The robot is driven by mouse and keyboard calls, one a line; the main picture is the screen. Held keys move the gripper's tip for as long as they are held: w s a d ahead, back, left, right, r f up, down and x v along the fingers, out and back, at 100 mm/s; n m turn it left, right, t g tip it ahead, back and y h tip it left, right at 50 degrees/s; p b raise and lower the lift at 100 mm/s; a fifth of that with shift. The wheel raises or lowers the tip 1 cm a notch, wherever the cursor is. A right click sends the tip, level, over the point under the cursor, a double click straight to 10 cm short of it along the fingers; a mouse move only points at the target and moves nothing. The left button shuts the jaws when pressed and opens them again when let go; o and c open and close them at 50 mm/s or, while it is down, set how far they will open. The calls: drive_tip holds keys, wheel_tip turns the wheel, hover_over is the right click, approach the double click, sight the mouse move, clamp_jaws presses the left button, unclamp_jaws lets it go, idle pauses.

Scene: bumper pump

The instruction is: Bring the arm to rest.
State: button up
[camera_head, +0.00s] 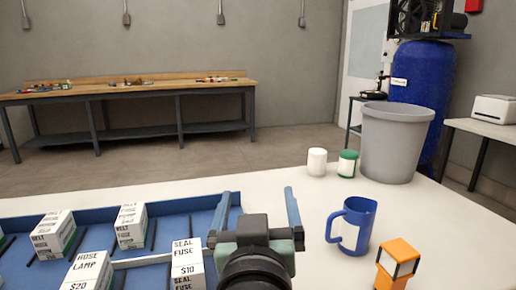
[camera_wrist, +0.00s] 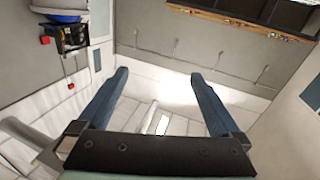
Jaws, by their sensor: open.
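My gripper (camera_head: 256,212) is raised over the white table in the head view, close to the right end of the blue tray (camera_head: 178,206). Its two fingers are spread wide with nothing between them. In the wrist view my gripper (camera_wrist: 160,98) also shows open and empty, with walls and a pale surface beyond it. Part of the tray is hidden behind my gripper and wrist.
The tray holds several labelled boxes (camera_head: 131,226). To the right stand a blue mug (camera_head: 362,228) and an orange-and-white box (camera_head: 397,262). A white jar (camera_head: 316,162), a green-and-white jar (camera_head: 347,164) and a grey bin (camera_head: 394,145) stand farther back. Table between is clear.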

drive_tip(key=s+r+m+t, duration=0.1)
drive_tip(key=s+r+t, duration=0.3)
drive_tip(key=s+r, duration=0.5)
drive_tip(key=s+r+t, duration=0.4)
drive_tip(key=r+t, duration=0.1)
drive_tip(key=r, duration=0.8)
wheel_tip(320, 180, up, 32)
drive_tip(key=p, duration=3.1)
drive_tip(key=shift+s+d+r+p, duration=0.15)
drive_tip(key=shift+s+p, duration=0.2)
drive_tip(key=shift+p, duration=0.05)
